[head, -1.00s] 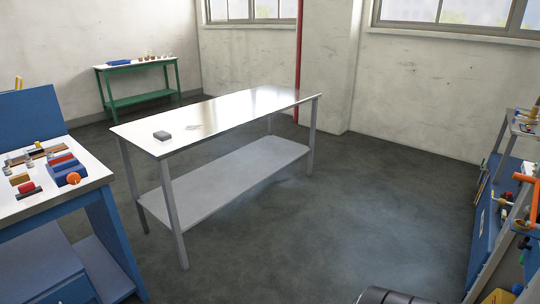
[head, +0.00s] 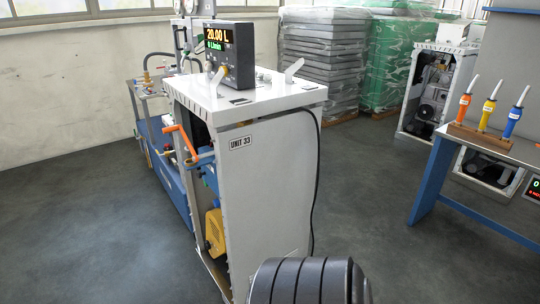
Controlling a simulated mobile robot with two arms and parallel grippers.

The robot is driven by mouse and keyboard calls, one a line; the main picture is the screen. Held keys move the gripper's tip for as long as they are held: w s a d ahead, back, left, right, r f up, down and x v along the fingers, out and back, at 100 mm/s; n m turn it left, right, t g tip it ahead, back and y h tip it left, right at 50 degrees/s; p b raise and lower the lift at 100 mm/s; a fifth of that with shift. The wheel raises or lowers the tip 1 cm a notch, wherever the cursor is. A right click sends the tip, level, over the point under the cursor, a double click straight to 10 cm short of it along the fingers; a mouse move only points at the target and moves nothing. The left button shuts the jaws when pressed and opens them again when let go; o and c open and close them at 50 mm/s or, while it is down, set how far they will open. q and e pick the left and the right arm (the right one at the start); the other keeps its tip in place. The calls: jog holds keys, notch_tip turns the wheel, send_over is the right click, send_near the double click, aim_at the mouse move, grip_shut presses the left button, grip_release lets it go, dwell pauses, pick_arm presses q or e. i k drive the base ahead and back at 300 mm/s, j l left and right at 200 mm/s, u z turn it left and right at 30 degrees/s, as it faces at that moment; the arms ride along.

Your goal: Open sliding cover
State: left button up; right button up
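A white dispenser frame (head: 268,200) marked UNIT 33 stands upright in the middle of the head view, with its side panel towards me. Its left-facing side is open and shows an orange handle (head: 184,141), blue piping and a yellow part (head: 214,232) inside. A black display (head: 231,52) reading 20.00 L stands on its white top (head: 275,93). I cannot tell which part is the sliding cover. Neither of my grippers is in view.
A blue table (head: 437,172) at the right holds a wooden block (head: 480,136) with orange, yellow and blue nozzles. Wrapped stacks (head: 322,60) and another open white frame (head: 436,90) stand behind. Grey floor (head: 70,230) is clear at the left.

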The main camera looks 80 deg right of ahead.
aim_at(208, 173)
jog(key=z, duration=2.15)
jog(key=i+j+z, duration=0.4)
jog(key=j+z, duration=0.15)
jog(key=j, duration=0.15)
jog(key=i+j+z, duration=0.15)
jog(key=j+z, duration=0.15)
jog(key=j, duration=0.1)
